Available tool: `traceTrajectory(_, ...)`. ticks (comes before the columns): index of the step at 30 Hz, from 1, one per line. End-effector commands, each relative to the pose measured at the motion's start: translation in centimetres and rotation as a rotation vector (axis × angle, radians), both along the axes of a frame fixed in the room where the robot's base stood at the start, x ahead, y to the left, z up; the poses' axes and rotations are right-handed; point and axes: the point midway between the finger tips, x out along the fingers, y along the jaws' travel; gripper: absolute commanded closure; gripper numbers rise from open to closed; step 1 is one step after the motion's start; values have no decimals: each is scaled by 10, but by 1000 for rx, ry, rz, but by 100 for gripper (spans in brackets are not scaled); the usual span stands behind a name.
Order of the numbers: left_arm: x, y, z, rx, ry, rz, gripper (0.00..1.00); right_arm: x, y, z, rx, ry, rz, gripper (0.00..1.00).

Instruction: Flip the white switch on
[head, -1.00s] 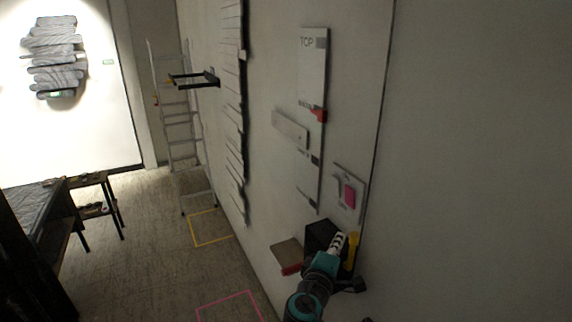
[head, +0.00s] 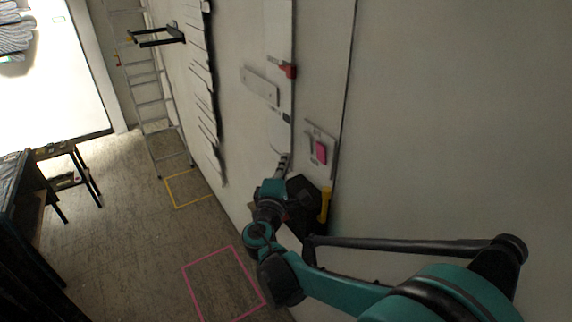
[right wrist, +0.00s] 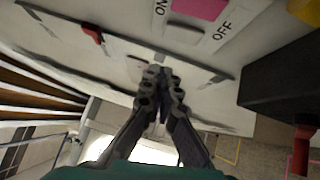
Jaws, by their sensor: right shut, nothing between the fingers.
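The switch panel (head: 327,135) is a pale plate on the right-hand wall. It carries a pink square (head: 321,153) with a pale switch piece (head: 311,147) beside it. In the right wrist view the panel shows at the top, with "ON" and "OFF" lettering, the pink patch (right wrist: 202,9) and a pale raised piece (right wrist: 185,33) below it. I cannot tell the switch's position. My right gripper (head: 283,161) is shut and empty, left of and slightly below the panel, apart from it. Its closed fingers (right wrist: 160,75) show in the right wrist view. My left gripper is not in view.
A black box (head: 303,190) with a yellow item (head: 325,203) is on the wall just below the panel, close to my right gripper. A long white board (head: 279,40) with a red piece (head: 288,70) hangs left of it. The floor below is open, with a pink outline (head: 190,283).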

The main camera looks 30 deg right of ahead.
Motion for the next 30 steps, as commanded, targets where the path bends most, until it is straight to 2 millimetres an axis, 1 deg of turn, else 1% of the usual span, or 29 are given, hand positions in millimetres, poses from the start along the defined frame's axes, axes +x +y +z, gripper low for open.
traceTrajectory(1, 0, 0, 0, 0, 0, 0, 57, 9, -9, 1, 0, 1, -4, 100)
traceTrajectory(6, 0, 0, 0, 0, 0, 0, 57, 37, -33, 6, 0, 1, -3, 100)
traceTrajectory(9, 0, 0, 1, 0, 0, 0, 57, 48, -47, 8, -1, 0, -3, 100)
traceTrajectory(12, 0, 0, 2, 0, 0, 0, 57, 47, -62, 10, 0, 1, -4, 100)
traceTrajectory(16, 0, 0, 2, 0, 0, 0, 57, 49, -74, 12, 1, 0, -2, 100)
traceTrajectory(21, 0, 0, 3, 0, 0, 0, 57, 49, -78, 13, 1, 1, 1, 100)
traceTrajectory(30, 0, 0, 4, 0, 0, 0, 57, 49, -79, 14, 5, 1, 0, 100)
